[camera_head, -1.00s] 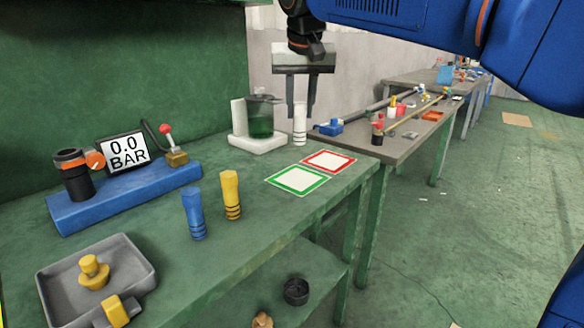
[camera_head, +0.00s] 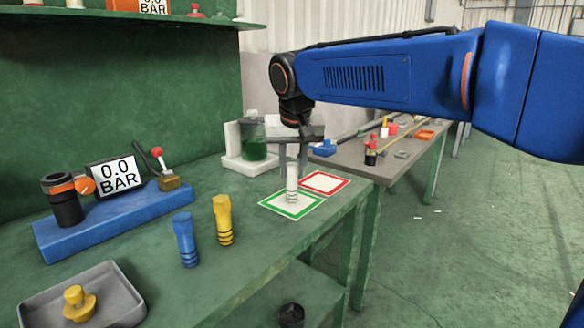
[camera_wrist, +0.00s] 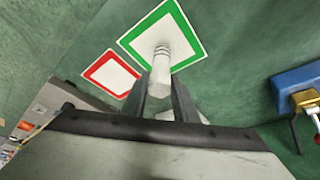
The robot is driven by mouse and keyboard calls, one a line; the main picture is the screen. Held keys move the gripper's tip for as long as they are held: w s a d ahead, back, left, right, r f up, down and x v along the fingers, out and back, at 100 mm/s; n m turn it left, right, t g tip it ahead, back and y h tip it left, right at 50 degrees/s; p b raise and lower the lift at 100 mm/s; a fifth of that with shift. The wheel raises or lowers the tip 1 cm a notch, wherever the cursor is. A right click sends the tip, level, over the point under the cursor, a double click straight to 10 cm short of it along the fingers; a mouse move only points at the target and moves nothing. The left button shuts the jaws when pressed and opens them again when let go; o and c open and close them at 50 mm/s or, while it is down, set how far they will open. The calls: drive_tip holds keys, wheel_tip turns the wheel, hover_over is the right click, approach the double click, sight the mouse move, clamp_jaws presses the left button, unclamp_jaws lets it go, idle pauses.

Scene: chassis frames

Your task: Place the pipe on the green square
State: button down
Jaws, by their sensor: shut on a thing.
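The white pipe (camera_head: 292,184) is upright between the fingers of my gripper (camera_head: 292,165). My gripper is shut on its upper part. In the head view the pipe's lower end is over the green square (camera_head: 270,205), a white card with a green border. The wrist view also shows the pipe (camera_wrist: 161,66) in my gripper (camera_wrist: 163,98), with its far end inside the border of the green square (camera_wrist: 133,40). I cannot tell whether the pipe's end touches the card.
A red-bordered square (camera_head: 325,183) lies just beside the green one. A blue pipe (camera_head: 186,240) and a yellow pipe (camera_head: 222,220) stand to the left. A beaker (camera_head: 254,145) on a white stand is behind. A grey tray (camera_head: 120,300) is at the front left.

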drive_tip(key=c, duration=1.4)
unclamp_jaws()
drive_tip(key=v, duration=1.2)
drive_tip(key=shift+r, duration=0.1)
drive_tip(key=s+d+f, duration=0.8)
drive_tip(key=d+f, duration=0.1)
drive_tip(key=d, duration=0.3)
drive_tip(key=s+d+f, duration=0.8)
drive_tip(key=d+f, duration=0.2)
drive_tip(key=d, duration=0.3)
drive_tip(key=s+d+f+m, duration=0.1)
drive_tip(key=s+d+f, duration=0.3)
drive_tip(key=s+f, duration=0.6)
wheel_tip(320, 180, down, 2)
drive_tip(key=shift+d+f+h, duration=0.1)
drive_tip(key=shift+d+h, duration=0.2)
